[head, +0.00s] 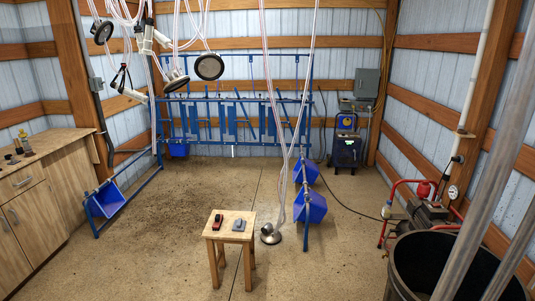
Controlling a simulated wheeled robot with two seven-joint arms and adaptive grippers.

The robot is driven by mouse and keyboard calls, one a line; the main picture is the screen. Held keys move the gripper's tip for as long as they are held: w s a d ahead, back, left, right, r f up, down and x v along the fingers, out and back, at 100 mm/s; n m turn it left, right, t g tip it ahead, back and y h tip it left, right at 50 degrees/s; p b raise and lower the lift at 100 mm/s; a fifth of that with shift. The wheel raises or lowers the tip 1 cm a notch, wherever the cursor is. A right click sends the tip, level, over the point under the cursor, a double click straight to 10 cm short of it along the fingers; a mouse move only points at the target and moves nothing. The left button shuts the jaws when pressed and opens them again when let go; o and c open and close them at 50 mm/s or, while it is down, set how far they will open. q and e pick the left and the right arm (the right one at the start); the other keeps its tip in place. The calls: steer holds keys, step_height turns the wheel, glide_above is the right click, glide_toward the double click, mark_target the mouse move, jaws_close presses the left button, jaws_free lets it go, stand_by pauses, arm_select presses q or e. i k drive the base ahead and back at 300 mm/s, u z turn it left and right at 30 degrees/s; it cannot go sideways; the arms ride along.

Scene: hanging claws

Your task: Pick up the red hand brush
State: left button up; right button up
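A small red and dark object (217,221), which looks like the red hand brush, lies on the left part of the top of a small wooden stool (230,235). A grey-blue object (238,225) lies beside it to the right, apart from it. The red one is too small to make out its bristles. Neither of my grippers is in the head view.
A claw with a metal base (270,234) rests on the floor just right of the stool, with clear hoses rising from it. Wooden cabinets (35,185) stand left, a black barrel (400,262) near right. Other claws hang upper left. The floor left of the stool is clear.

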mark_target(218, 218)
steer(key=i, duration=1.3)
steer(key=u, duration=0.85)
steer(key=i, duration=2.05)
steer(key=z, duration=1.3)
